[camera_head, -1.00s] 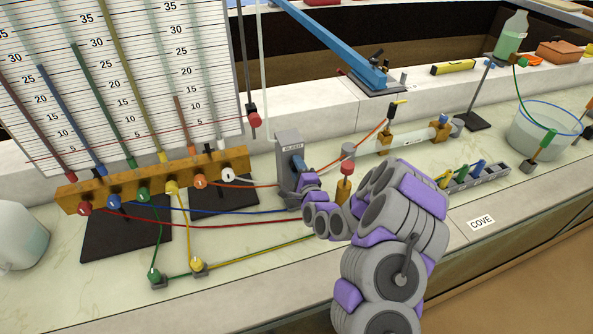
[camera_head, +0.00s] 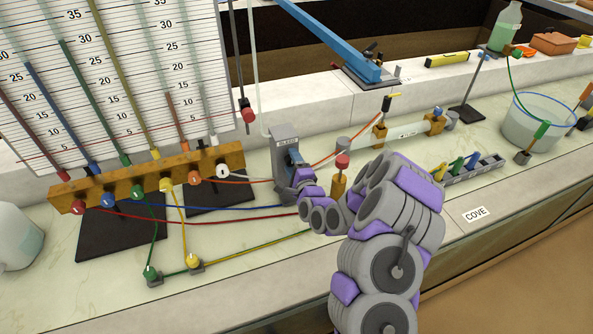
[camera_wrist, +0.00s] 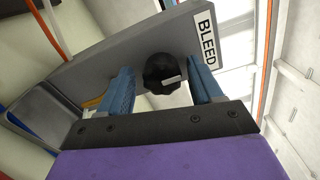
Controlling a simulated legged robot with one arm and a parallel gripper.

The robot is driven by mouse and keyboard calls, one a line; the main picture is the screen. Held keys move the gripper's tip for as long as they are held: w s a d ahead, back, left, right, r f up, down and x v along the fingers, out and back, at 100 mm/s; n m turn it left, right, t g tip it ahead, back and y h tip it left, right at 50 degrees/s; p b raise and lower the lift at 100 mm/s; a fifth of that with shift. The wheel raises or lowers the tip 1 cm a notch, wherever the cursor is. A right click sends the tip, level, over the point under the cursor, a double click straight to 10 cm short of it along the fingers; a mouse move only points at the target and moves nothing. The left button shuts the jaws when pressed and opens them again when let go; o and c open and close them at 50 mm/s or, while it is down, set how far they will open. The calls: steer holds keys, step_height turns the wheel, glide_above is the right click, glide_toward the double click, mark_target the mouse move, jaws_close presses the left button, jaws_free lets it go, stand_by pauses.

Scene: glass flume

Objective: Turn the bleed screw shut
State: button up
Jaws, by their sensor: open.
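The bleed screw (camera_wrist: 162,73) is a dark round knob with a pale mark on it, on the face of a grey block (camera_wrist: 105,60) labelled BLEED in the wrist view. My gripper (camera_wrist: 158,85) is open, with one blue finger on each side of the knob. I cannot tell whether either finger touches it. In the head view the grey block (camera_head: 286,140) stands on the bench right of the manifold. My gripper (camera_head: 294,162) is at the block's right side there, and the knob is hidden behind it.
A brass manifold (camera_head: 150,180) with coloured taps stands left of the block. Red, blue, green and yellow tubes run across the bench to it. A red-topped brass post (camera_head: 340,180) stands close right of my wrist.

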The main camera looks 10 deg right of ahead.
steer(key=s+d+p, duration=0.2)
steer(key=s+p, duration=0.9)
steer(key=s, duration=0.6)
steer(key=shift+d+p, duration=0.3)
steer(key=shift+p, duration=0.05)
